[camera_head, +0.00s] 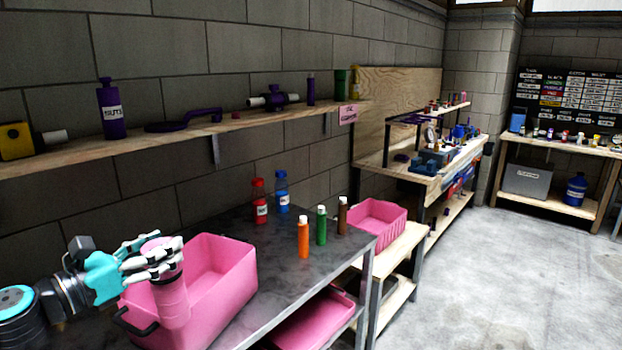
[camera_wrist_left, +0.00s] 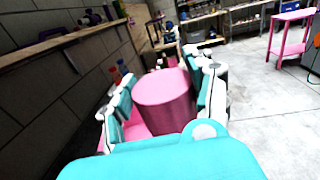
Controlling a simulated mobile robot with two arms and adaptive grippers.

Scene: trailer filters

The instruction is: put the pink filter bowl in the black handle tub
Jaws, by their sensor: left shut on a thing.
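The pink filter bowl (camera_head: 172,301) is a pink cylinder, held upright by my left gripper (camera_head: 160,262). The fingers close around its upper part, and it fills the space between them in the left wrist view (camera_wrist_left: 166,100). The pink tub with a black handle (camera_head: 225,290) stands on the dark table at lower left. In the head view the bowl overlaps the tub's near left part; I cannot tell whether its lower end is inside the rim. The black handle (camera_head: 135,326) shows at the tub's near left end. My right gripper is not in view.
Red (camera_head: 260,202), blue (camera_head: 281,192), orange (camera_head: 303,238), green (camera_head: 321,226) and brown (camera_head: 342,216) bottles stand on the dark table (camera_head: 310,270) right of the tub. A wall shelf (camera_head: 190,133) runs above. Another pink tub (camera_head: 375,222) sits farther right.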

